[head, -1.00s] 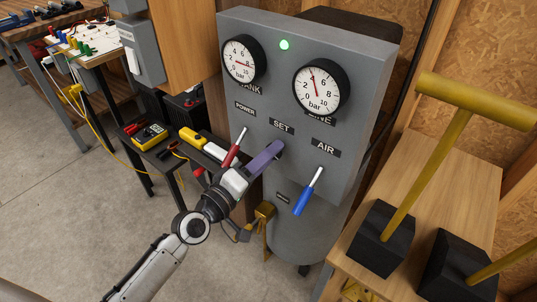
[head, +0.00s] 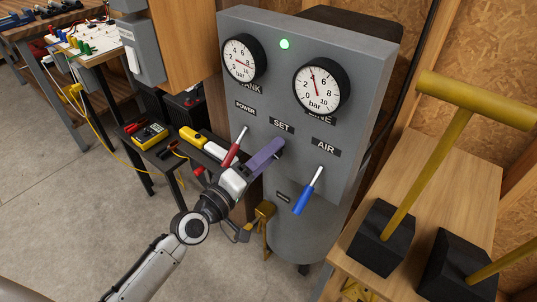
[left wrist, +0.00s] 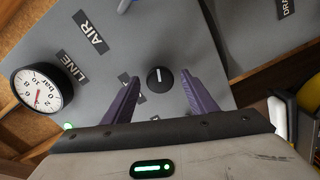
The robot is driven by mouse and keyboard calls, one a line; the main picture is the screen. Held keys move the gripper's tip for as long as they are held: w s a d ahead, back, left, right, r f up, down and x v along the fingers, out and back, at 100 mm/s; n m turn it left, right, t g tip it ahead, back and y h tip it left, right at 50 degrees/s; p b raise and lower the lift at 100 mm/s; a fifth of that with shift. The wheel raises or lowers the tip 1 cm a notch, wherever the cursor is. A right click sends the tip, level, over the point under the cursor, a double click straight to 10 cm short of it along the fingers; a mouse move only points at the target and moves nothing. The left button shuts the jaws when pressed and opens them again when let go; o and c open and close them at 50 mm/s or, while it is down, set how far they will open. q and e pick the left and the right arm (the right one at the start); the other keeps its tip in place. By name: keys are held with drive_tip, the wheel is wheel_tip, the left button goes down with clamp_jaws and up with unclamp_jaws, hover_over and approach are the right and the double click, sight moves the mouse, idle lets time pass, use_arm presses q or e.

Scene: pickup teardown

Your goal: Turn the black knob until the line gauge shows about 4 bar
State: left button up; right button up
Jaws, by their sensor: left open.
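The black knob (left wrist: 160,78) with a white pointer mark sits on the grey panel in the left wrist view. In the head view it is hidden behind my left gripper (head: 277,147), below the SET label (head: 281,126). My left gripper is open, its two purple fingers on either side of the knob with a gap to each. The line gauge (head: 320,87) has its needle pointing up and slightly left, near the 4; the exact value is too small to read. It also shows turned in the left wrist view (left wrist: 42,88). My right gripper is out of view.
A red-handled POWER lever (head: 235,147) stands left of my fingers, and a blue-handled AIR lever (head: 307,192) to the right. The tank gauge (head: 239,60) and a lit green lamp (head: 284,44) are above. A wooden bench (head: 436,178) with black-headed mallets stands right.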

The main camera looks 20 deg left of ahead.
use_arm(q)
drive_tip(key=b+v, duration=0.1)
drive_tip(key=v, duration=0.9)
drive_tip(key=s+d+f+m+g+y, duration=0.1)
drive_tip(key=s+f+m+g, duration=0.3)
drive_tip(key=f, duration=0.8)
drive_tip(key=s+d+f+m+g+y, duration=0.2)
drive_tip(key=s+f+m+g, duration=0.2)
drive_tip(key=s+f+m, duration=0.3)
drive_tip(key=s+f, duration=0.5)
drive_tip(key=f, duration=0.1)
drive_tip(key=shift+s+d+m+y, duration=0.15)
drive_tip(key=shift+d+m+y, duration=0.15)
drive_tip(key=shift+m, duration=0.1)
